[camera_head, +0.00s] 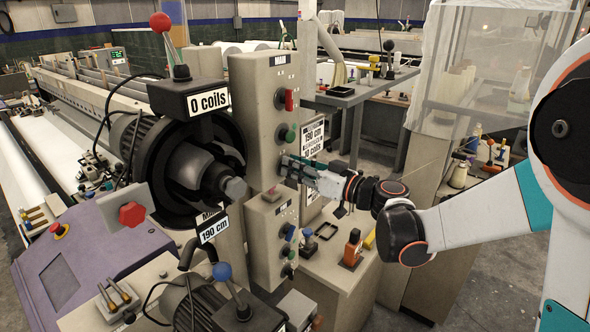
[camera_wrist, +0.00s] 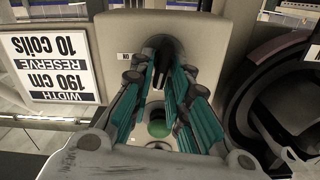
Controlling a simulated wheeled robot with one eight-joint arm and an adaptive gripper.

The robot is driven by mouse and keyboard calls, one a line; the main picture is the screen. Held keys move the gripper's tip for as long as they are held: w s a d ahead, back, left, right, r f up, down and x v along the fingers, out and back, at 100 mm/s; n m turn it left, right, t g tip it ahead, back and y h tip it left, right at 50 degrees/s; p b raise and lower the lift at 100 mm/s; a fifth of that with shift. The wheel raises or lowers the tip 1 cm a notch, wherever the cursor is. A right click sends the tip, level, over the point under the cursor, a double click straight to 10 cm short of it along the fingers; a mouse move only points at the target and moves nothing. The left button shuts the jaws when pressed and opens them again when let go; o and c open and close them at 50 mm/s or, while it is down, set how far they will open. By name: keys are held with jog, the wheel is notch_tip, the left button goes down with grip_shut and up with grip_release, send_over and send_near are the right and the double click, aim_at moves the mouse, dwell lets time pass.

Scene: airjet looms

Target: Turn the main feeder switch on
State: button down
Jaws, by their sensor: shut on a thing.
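The tall beige control box (camera_head: 250,75) with a "MAIN" label stands beside the large dark motor. It carries a red knob (camera_head: 289,99) and a green button (camera_head: 288,133). My gripper (camera_head: 287,167) reaches in from the right to the lower part of this box, below the green button. In the wrist view the fingers of my gripper (camera_wrist: 165,72) close around a dark switch (camera_wrist: 162,62) on the box face, beside an upside-down "ON" label (camera_wrist: 124,56). The green button (camera_wrist: 158,129) shows between the fingers. The fingers hide most of the switch, so its exact position is unclear.
A red-ball lever (camera_head: 160,22) rises at left. A bench (camera_head: 345,268) is below.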

jog(key=shift+w+d+f+m+b, duration=0.15)
jog(key=shift+m+b, duration=0.45)
jog(key=shift+m, duration=2)
jog(key=shift+w+d+f+m+b, duration=0.1)
jog(key=shift+f+m+b, duration=0.35)
jog(key=shift+m, duration=2.15)
jog(key=shift+w+d+f+m+b, duration=0.1)
jog(key=shift+m+b, duration=0.65)
jog(key=shift+m, duration=1.85)
jog(key=c, duration=1.7)
grip_release()
